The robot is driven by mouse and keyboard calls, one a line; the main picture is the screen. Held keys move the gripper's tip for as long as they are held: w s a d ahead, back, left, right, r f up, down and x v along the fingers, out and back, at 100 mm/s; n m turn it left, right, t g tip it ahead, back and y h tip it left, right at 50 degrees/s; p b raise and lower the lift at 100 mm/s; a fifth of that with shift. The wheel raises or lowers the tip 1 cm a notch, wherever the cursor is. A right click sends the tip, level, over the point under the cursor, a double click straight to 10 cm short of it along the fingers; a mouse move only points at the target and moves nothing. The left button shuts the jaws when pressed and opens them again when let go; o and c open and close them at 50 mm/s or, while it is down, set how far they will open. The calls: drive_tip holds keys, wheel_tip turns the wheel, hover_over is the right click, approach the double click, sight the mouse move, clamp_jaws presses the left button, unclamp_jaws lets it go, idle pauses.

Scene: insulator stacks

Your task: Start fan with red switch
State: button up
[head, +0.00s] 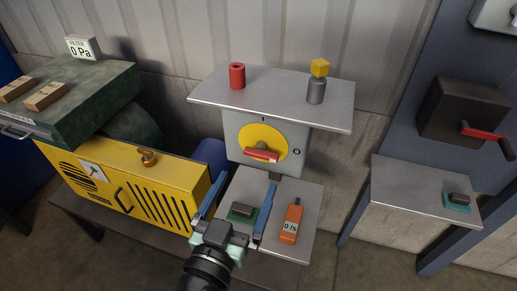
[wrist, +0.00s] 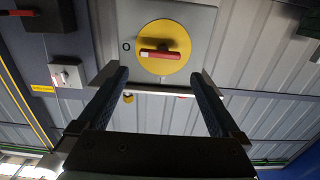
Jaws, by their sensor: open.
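The red switch handle (head: 261,155) sits on a yellow disc (head: 263,136) on a grey box, with an "I" mark above and an "O" mark to the right. The handle lies roughly level, in line with the "O". In the wrist view, which looks inverted, the handle (wrist: 158,54) shows ahead of the fingers with the "O" at left. My gripper (head: 245,180) is open and empty, its two blue fingers apart, just below and in front of the switch. It also shows in the wrist view (wrist: 158,75). I cannot make out a fan for sure.
An orange meter reading 0 /s (head: 291,222) lies on the lower plate right of my gripper. A yellow cabinet (head: 140,187) stands at left. A filter display (head: 82,48) reads 0 Pa.

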sight(260, 156)
drive_tip(key=p+x, duration=0.2)
drive_tip(key=x, duration=0.6)
drive_tip(key=c, duration=1.1)
drive_tip(key=shift+o, duration=0.2)
